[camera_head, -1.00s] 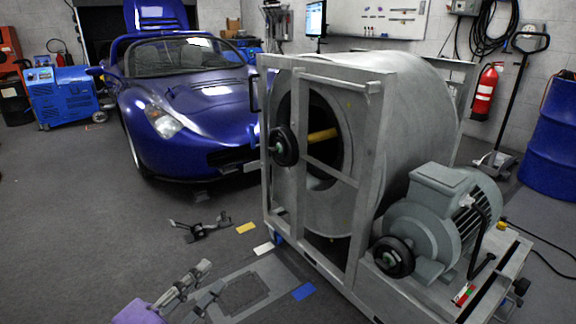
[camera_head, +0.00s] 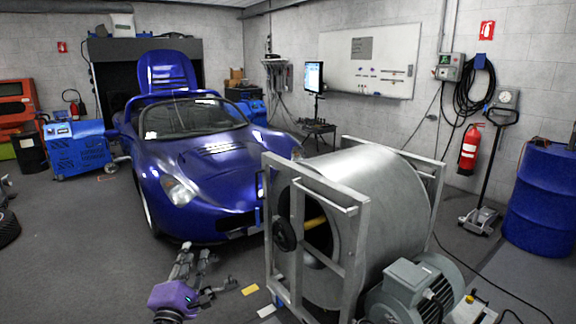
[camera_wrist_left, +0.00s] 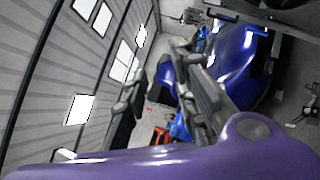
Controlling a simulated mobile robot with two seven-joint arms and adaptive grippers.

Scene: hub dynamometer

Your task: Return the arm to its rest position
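My left arm's purple wrist (camera_head: 172,297) shows at the bottom of the head view, left of the dynamometer. My left gripper (camera_head: 196,254) points up and away, in front of the blue car's nose, and appears clear of everything. In the left wrist view its grey fingers (camera_wrist_left: 165,75) stand apart with a gap between them, and nothing is held. The purple wrist shell fills the lower part of that view. My right arm and gripper are not in view.
The grey hub dynamometer (camera_head: 385,205) with its metal frame stands right of the gripper. The blue sports car (camera_head: 215,160) is behind it. A yellow floor marker (camera_head: 250,290) lies near the frame. The floor to the left (camera_head: 80,250) is mostly open.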

